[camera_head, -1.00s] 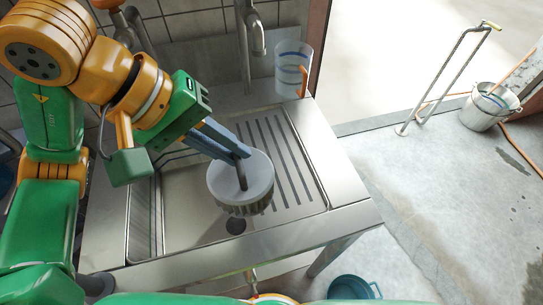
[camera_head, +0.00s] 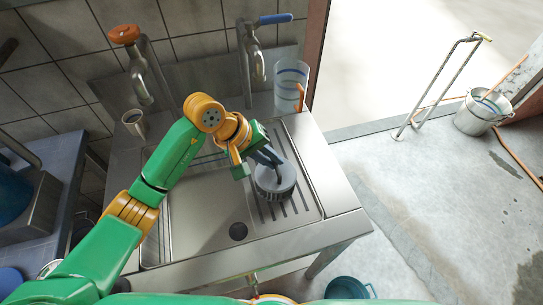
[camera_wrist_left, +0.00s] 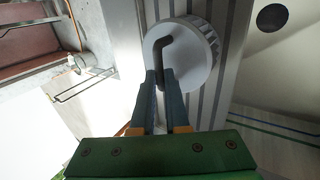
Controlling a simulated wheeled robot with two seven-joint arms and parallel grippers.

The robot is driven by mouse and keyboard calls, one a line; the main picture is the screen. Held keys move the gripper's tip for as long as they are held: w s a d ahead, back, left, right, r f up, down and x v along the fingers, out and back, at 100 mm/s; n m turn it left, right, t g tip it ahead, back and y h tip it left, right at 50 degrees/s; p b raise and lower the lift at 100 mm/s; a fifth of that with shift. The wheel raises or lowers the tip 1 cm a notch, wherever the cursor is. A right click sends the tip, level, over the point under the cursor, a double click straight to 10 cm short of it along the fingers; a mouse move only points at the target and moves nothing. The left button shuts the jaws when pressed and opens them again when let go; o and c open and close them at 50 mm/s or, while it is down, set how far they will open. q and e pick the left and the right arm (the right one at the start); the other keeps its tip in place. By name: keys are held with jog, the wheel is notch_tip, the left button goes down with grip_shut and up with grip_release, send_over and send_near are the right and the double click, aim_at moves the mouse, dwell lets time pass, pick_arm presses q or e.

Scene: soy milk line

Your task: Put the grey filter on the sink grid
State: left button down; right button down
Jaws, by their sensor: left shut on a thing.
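The grey filter (camera_head: 274,184) is a round, ribbed piece with a pale disc top and a dark bent handle. It is over the ribbed drainboard, the sink grid (camera_head: 301,183), on the right side of the steel sink. Whether it touches the grid I cannot tell. My left gripper (camera_head: 270,161) is shut on the filter's handle. In the left wrist view the two fingers (camera_wrist_left: 161,82) close around the dark handle, and the filter (camera_wrist_left: 190,50) shows beyond them with the grid's dark grooves behind. My right gripper is not in view.
A clear measuring jug (camera_head: 290,85) stands behind the grid. Two taps (camera_head: 256,62) rise at the back, and a small cup (camera_head: 133,122) stands back left. A bucket (camera_head: 482,112) is on the floor right.

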pick_arm(q)
jog(key=c, duration=0.9)
grip_release()
jog(key=shift+a+r, duration=0.1)
jog(key=shift+r, duration=0.1)
jog(key=b+v, duration=0.1)
jog(key=v, duration=1)
jog(key=shift+s+a+r+b, duration=0.1)
jog(key=shift+a+r+b, duration=0.15)
jog(key=shift+b, duration=0.15)
